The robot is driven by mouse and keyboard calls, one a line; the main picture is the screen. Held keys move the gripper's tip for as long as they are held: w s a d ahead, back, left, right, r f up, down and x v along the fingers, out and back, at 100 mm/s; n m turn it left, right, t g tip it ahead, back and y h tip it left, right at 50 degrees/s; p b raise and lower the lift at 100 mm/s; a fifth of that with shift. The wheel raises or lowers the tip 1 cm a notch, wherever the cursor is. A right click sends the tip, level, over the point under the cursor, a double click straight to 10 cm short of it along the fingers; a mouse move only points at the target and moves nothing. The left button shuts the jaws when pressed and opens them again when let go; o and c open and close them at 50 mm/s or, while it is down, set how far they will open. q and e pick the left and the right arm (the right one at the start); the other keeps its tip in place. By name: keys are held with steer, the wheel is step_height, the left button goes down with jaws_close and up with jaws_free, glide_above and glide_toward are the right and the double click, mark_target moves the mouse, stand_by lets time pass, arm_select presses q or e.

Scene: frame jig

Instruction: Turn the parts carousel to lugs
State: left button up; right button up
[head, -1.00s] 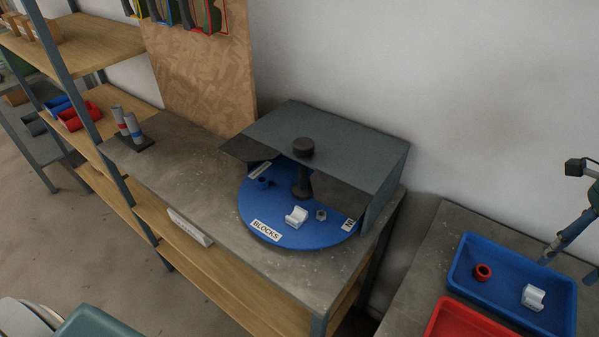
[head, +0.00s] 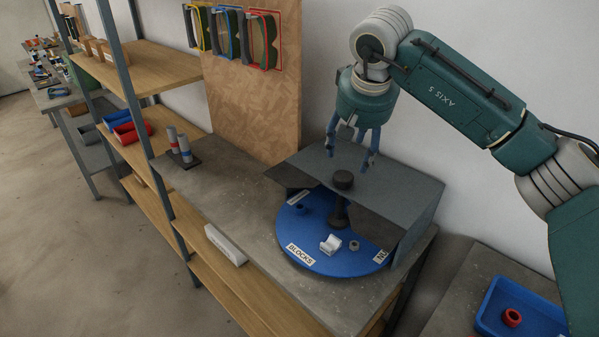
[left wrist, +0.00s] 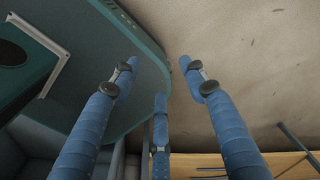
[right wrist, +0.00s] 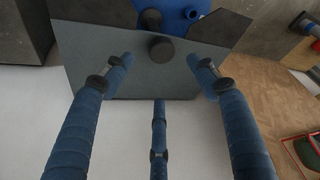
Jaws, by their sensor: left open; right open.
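The parts carousel is a round blue turntable (head: 325,262) under a grey hood (head: 395,185). Its front label reads BLOCKS; another label at its right is partly hidden by the hood. A white block (head: 330,244) and a small grey nut (head: 354,246) sit on it. A dark knob (head: 343,180) tops the central post, above the hood; the knob also shows in the right wrist view (right wrist: 161,48). My right gripper (head: 352,148) is open and empty, pointing down above the hood, apart from the knob. My left gripper (left wrist: 155,78) is open and empty over the floor near my base.
A white block-shaped sign (head: 225,245) lies at the bench's front edge. Grey cylinders with coloured bands (head: 178,146) stand at the left of the bench. A blue tray (head: 520,312) with a red ring is at the lower right. Shelves stand at the left.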

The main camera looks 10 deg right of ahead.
steer(key=p, duration=0.2)
glide_above(344, 175)
steer(key=s, duration=0.3)
steer(key=f, duration=0.5)
steer(key=shift+w+a, duration=0.15)
steer(key=shift+w, duration=0.05)
steer(key=p+x, duration=0.1)
steer(key=x, duration=0.3)
steer(key=shift+a, duration=0.1)
arm_select(q)
steer(key=shift+w+d+r, duration=0.1)
steer(key=shift+w+r, duration=0.1)
steer(key=shift+r, duration=0.4)
steer(key=shift+w+d+r, duration=0.1)
steer(key=shift+w+r, duration=0.1)
steer(key=shift+r, duration=0.45)
steer(key=shift+w+r, duration=0.2)
steer(key=shift+r, duration=0.4)
arm_select(e)
steer(key=shift+w+f, duration=0.25)
steer(key=shift+f, duration=0.35)
steer(key=shift+r, duration=0.1)
jaws_close()
arm_select(q)
steer(key=shift+w, duration=0.25)
